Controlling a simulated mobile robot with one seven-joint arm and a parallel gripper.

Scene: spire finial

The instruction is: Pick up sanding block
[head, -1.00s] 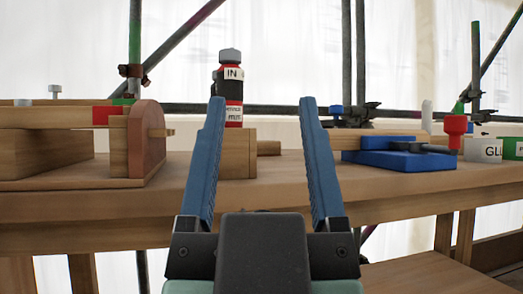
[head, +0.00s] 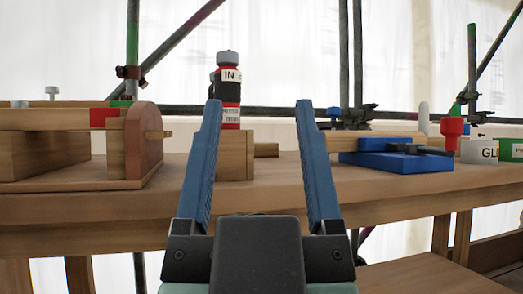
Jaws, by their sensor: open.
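My gripper (head: 259,103) is open and empty, its two blue fingers pointing forward at the workbench (head: 290,186). A pale wooden block (head: 236,155) sits on the bench, seen between the fingers and nearer the left one, which hides part of its left side. A red and black bottle (head: 230,95) with a white label shows above and behind it. I cannot tell for sure which thing is the sanding block. A blue block-like tool (head: 395,160) with a dark bar on it lies right of the right finger.
A wooden assembly with a rounded brown end piece (head: 143,140) stands at the left. A red-topped item (head: 453,128) and a white container marked GLU (head: 478,150) stand at the right. Scaffold poles (head: 357,60) rise behind the bench.

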